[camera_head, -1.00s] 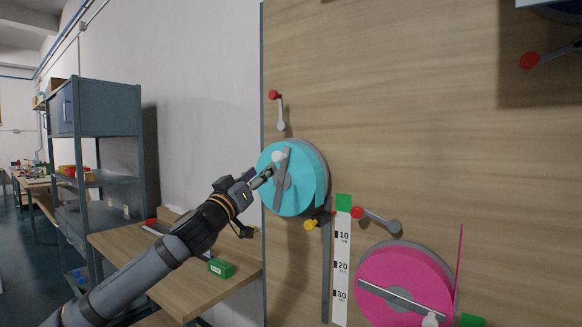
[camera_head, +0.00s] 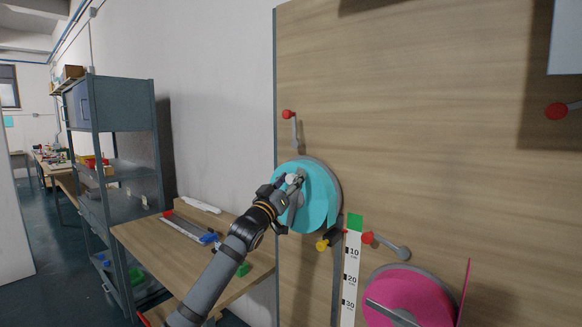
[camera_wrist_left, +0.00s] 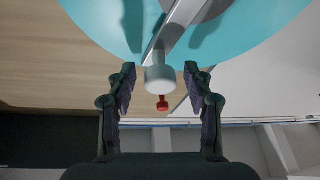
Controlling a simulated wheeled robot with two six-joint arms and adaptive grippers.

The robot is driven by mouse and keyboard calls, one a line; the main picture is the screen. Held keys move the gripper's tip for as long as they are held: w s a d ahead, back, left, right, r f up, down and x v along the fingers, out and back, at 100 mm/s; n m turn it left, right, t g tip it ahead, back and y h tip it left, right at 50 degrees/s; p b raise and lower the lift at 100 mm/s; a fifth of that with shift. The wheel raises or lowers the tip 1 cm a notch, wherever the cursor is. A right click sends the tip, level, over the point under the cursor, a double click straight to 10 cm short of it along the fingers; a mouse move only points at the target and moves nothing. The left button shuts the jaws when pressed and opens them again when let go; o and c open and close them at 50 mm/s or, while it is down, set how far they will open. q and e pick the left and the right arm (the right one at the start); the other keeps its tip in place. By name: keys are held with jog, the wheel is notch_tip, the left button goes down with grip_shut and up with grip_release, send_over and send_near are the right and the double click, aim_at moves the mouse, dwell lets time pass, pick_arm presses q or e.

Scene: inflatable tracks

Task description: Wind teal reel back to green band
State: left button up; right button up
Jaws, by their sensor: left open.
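The teal reel (camera_head: 322,203) is mounted on the wooden board and carries a grey crank bar with a white knob (camera_wrist_left: 160,79). My left gripper (camera_head: 291,181) is at this knob, in front of the reel's upper left. In the left wrist view its open fingers (camera_wrist_left: 160,76) stand either side of the knob, with gaps on both sides. The green band (camera_head: 355,222) is at the top of the white scale (camera_head: 351,265), right of and below the reel. A yellow-tipped pointer (camera_head: 322,245) is left of the scale, below the green band. My right gripper is not in view.
A red-knobbed lever (camera_head: 288,115) is above the reel; another (camera_head: 368,238) is beside the scale. A pink reel (camera_head: 412,294) is at lower right. A wooden table (camera_head: 150,240) with tools stands left of the board, before a grey shelf (camera_head: 122,140).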

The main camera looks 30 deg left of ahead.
pick_arm(q)
jog(key=shift+w, duration=0.15)
jog(key=shift+c, duration=0.3)
grip_shut()
jog(key=n+b, duration=0.1)
jog(key=y+b, duration=0.1)
jog(key=b, duration=0.1)
jog(key=shift+a+f+n, duration=0.15)
jog(key=shift+a+n, duration=0.25)
jog(key=shift+a+n+g+b, duration=0.2)
jog(key=shift+n+g+b, duration=0.1)
jog(key=shift+n+b, duration=0.1)
jog(key=shift+a+r, duration=0.1)
jog(key=shift+r, duration=0.15)
